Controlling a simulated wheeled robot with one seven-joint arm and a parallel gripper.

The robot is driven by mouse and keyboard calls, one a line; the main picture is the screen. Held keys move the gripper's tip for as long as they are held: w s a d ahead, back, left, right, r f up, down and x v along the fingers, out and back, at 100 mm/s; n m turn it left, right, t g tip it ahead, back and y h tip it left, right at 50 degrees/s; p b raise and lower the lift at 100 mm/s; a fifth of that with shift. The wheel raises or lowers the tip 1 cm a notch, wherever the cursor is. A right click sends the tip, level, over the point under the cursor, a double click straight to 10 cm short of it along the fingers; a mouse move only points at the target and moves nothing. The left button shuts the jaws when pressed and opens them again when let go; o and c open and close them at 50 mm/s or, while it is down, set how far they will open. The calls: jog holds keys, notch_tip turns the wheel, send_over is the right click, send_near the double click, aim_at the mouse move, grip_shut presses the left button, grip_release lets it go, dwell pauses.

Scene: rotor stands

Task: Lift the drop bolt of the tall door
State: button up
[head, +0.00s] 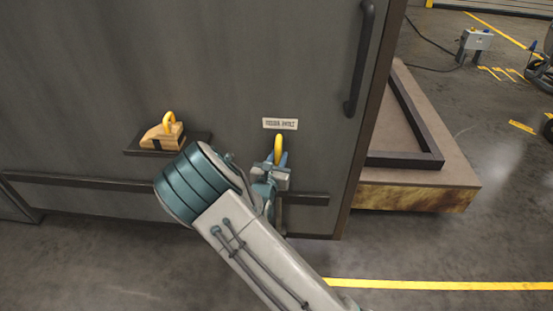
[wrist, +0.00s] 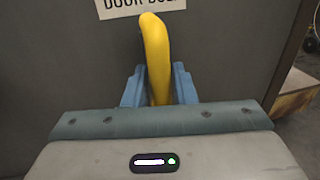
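The tall door (head: 230,60) is a dark grey panel with a "DOOR BOLT" label (head: 280,124) low on its right side. The drop bolt's yellow loop handle (head: 279,146) stands upright just below the label. In the wrist view the yellow handle (wrist: 155,50) rises between my blue fingers. My gripper (head: 270,178) is at the handle, and its fingers (wrist: 159,88) sit close against both sides of it, so it looks shut on the handle. The bolt's lower part is mostly hidden behind my gripper and arm.
A small ledge (head: 135,150) on the left holds a wooden block (head: 160,138) with a yellow loop. A dark vertical pull handle (head: 361,60) is at the door's upper right. A low platform (head: 420,175) stands right of the door. A dark rail (head: 90,182) crosses the door low down.

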jog(key=shift+o, duration=0.6)
jog(key=shift+s, duration=0.1)
jog(key=v, duration=1.3)
jog(key=shift+s+a+p, duration=0.15)
jog(key=shift+s+p, duration=0.15)
jog(key=shift+p, duration=0.15)
jog(key=s+d+r+m+g+h+p, duration=0.3)
jog(key=s+d+r+m+g, duration=0.2)
jog(key=d+r+m+g, duration=0.45)
jog(key=s+d+r+m+g+h+p, duration=0.4)
jog(key=s+d+r+m+g, duration=0.15)
jog(key=d+m, duration=0.7)
jog(key=s+r+m+y+p, duration=0.3)
jog(key=s+r+m+y, duration=0.2)
jog(key=r, duration=0.2)
jog(key=s+a+r+m+y+p, duration=0.1)
jog(key=s+r+m+y+p, duration=0.2)
jog(key=s+r+m+y, duration=0.2)
notch_tip(320, 180, up, 2)
jog(key=shift+r+m+y+p, duration=0.15)
jog(key=shift+m+y+p, duration=0.15)
jog(key=shift+m+y, duration=0.35)
